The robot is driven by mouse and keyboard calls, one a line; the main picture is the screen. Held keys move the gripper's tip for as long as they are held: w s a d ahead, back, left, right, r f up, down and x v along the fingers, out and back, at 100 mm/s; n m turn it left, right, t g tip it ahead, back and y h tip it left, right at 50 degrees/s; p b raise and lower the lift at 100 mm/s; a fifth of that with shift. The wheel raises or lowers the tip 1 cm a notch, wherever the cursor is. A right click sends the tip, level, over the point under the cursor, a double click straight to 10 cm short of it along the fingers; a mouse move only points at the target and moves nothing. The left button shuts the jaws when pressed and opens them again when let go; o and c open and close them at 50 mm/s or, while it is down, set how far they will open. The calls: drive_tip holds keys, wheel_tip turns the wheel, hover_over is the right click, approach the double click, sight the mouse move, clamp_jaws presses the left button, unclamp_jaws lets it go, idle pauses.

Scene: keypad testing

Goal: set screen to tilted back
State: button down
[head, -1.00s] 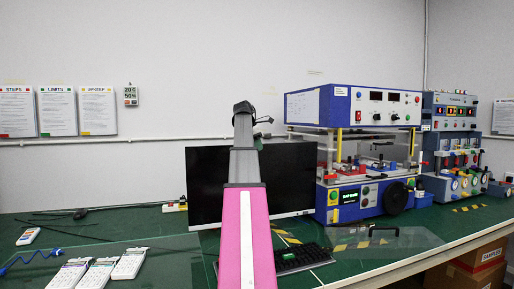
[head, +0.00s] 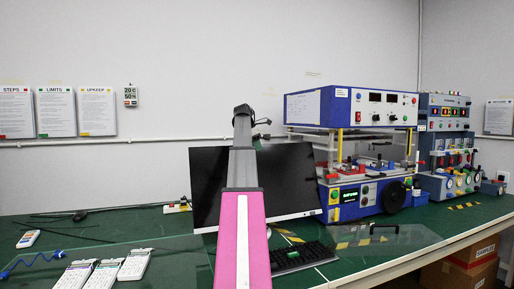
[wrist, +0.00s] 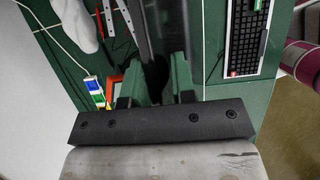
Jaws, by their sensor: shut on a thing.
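The screen (head: 290,185) is a black monitor standing on the green bench in the middle of the head view. Its top edge looks shorter than its bottom edge and its right side slants, so it leans back somewhat. My pink and grey arm hides part of its middle. In the wrist view my gripper (wrist: 159,78) has its two green fingers on either side of the screen's dark edge (wrist: 151,35), shut on it. In the head view the fingers are mostly hidden behind my arm. The stand is hidden.
A black keyboard (head: 298,257) lies in front of the screen and also shows in the wrist view (wrist: 247,38). A blue and white test machine (head: 365,150) stands close on the right. Several white keypads (head: 136,264) lie at front left.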

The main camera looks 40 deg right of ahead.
drive_tip(key=shift+w+f, duration=0.1)
drive_tip(key=c, duration=1.2)
unclamp_jaws()
drive_tip(key=shift+o, duration=0.2)
drive_tip(key=v, duration=1)
drive_tip(key=shift+a+r, duration=0.1)
drive_tip(key=shift+r, duration=0.3)
